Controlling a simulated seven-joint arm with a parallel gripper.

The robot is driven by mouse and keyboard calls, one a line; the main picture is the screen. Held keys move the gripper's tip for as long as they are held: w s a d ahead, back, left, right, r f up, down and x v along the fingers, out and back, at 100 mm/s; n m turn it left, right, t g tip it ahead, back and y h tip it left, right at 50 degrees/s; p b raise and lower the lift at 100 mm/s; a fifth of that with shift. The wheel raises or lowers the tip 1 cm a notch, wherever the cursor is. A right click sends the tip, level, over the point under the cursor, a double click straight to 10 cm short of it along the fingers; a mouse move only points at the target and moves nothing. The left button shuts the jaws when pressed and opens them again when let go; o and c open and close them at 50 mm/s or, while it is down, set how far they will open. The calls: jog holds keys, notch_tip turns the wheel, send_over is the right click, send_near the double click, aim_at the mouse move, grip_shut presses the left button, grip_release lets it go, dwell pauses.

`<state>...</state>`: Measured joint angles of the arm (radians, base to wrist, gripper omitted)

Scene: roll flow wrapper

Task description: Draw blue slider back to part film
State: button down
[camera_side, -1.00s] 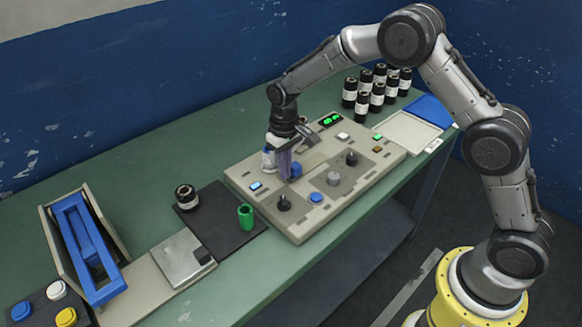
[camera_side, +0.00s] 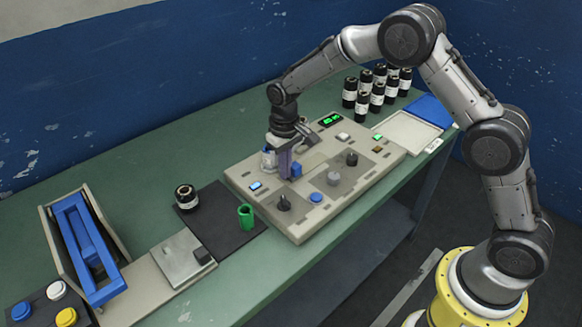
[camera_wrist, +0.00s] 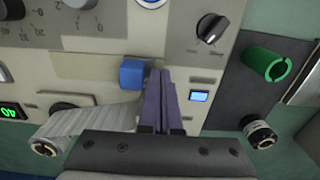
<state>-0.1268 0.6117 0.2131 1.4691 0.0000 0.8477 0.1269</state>
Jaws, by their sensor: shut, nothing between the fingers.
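The blue slider (camera_wrist: 132,72) is a small block on the pale machine panel (camera_wrist: 85,66); in the side view it shows (camera_side: 297,170) just right of my fingers. My gripper (camera_wrist: 160,76) has its purple fingers shut and empty, pointing down at the panel (camera_side: 285,176). In the wrist view they stand close to the right side of the slider; I cannot tell if they touch it. A grey, banded film strip (camera_wrist: 95,118) lies left of my fingers, beside a roll end (camera_wrist: 43,148). The gripper body hides part of the strip.
Black knobs (camera_side: 284,203) and a round blue button (camera_side: 316,197) stand on the panel. A black mat (camera_side: 222,228) with a green cylinder (camera_side: 246,216) and a dark roll (camera_side: 186,197) lies left. Several dark rolls (camera_side: 362,105) stand behind. Green table (camera_side: 130,170) is bare at the back left.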

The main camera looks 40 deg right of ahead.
jog(key=shift+d, duration=0.1)
send_near(310, 166)
jog(key=shift+s+d+f, duration=0.1)
jog(key=shift+d+f, duration=0.1)
jog(key=shift+f, duration=0.65)
jog(key=shift+w+d+f, duration=0.1)
jog(key=shift+d+f, duration=0.05)
jog(key=shift+f, duration=0.75)
jog(key=shift+s+d+f, duration=0.1)
jog(key=shift+d+f, duration=0.1)
jog(key=shift+f, duration=0.65)
jog(key=shift+a, duration=0.15)
jog(key=shift+a+r, duration=0.1)
jog(key=shift+a, duration=0.35)
notch_tip(310, 166, up, 8)
